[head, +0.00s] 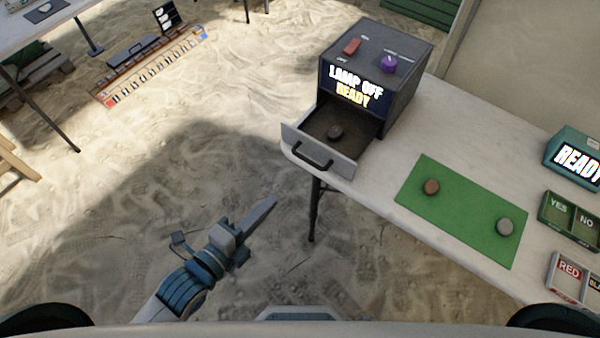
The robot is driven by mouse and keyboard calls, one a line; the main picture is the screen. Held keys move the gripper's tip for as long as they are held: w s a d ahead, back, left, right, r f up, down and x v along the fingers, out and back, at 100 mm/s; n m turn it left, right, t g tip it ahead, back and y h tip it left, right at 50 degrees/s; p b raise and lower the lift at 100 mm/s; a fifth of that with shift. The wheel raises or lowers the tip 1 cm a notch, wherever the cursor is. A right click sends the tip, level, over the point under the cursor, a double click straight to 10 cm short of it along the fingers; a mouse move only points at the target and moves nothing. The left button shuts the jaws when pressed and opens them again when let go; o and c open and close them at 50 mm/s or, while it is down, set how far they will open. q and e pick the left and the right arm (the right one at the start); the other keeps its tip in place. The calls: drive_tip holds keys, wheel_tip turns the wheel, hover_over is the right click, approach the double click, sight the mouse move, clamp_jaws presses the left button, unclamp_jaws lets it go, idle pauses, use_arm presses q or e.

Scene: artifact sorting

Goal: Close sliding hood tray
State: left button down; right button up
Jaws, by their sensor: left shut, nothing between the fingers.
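The hood box (410,65) is a dark grey unit at the table's far left end, with a screen (356,88) reading "LAMP OFF READY". Its sliding tray (343,165) is pulled out toward me. A black handle (311,156) is on the tray's front. My right gripper is not in view.
The white table (390,155) holds a green mat (462,212) with a brown piece (431,187) and a grey piece (505,227). A teal "READY" device (572,153), a YES/NO box (570,222) and a RED box (572,278) stand at the right. Open sand lies left of the table.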

sight(309, 162)
use_arm(q)
drive_tip(key=shift+w+d, duration=0.1)
drive_tip(key=shift+w, duration=0.05)
use_arm(e)
drive_tip(key=shift+s, duration=0.15)
